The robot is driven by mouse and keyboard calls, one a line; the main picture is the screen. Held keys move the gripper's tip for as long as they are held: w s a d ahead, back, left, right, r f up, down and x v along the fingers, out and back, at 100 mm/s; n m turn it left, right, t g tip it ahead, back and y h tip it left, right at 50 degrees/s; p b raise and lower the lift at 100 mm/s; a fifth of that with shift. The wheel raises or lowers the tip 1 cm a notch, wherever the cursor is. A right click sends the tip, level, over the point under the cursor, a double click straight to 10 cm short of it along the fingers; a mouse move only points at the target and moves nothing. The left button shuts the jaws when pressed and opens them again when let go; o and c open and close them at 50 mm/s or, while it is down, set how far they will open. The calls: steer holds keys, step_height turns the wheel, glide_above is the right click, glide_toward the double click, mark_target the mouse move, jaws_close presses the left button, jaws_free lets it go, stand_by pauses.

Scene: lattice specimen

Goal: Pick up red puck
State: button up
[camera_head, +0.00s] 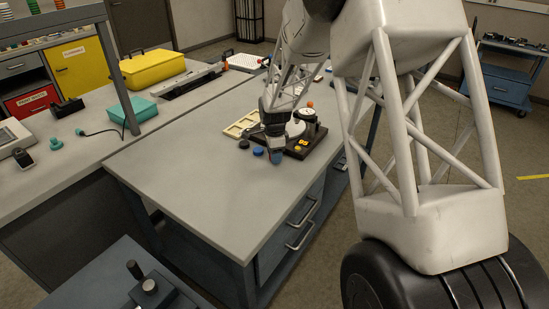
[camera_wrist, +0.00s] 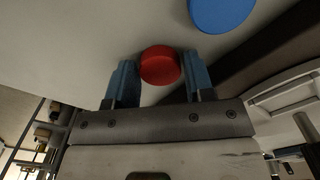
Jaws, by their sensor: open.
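The red puck (camera_wrist: 160,66) lies flat on the pale table top in the wrist view. My gripper (camera_wrist: 160,78) is open, with one blue-grey finger on each side of the puck. The puck sits between the fingers near their tips, with a gap showing on each side. In the head view my gripper (camera_head: 275,157) is low over the table beside a dark device. I cannot make out the red puck there; the gripper seems to hide it.
A blue puck (camera_head: 258,151) lies just left of my gripper; a blue disc (camera_wrist: 222,12) is close by in the wrist view. A dark puck (camera_head: 244,144) lies farther left. A black device (camera_head: 308,140) stands right behind the gripper. The table's near part (camera_head: 215,195) is clear.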

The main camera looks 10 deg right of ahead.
steer(key=c, duration=0.6)
steer(key=shift+r, duration=0.15)
steer(key=shift+r, duration=0.85)
steer(key=shift+s+r, duration=0.2)
steer(key=shift+r, duration=0.65)
steer(key=s, duration=0.5)
steer(key=s+r, duration=0.1)
steer(key=s, duration=0.9)
steer(key=shift+s+d+r, duration=0.15)
steer(key=shift+s, duration=0.15)
steer(key=shift+w, duration=0.1)
steer(key=w+r, duration=0.2)
steer(key=w, duration=0.7)
steer(key=w+d+r, duration=0.1)
steer(key=w, duration=0.8)
steer(key=w+d+r, duration=0.1)
steer(key=w+r, duration=0.1)
steer(key=w, duration=0.7)
steer(key=shift+w+r, duration=0.2)
steer(key=shift+r, duration=0.15)
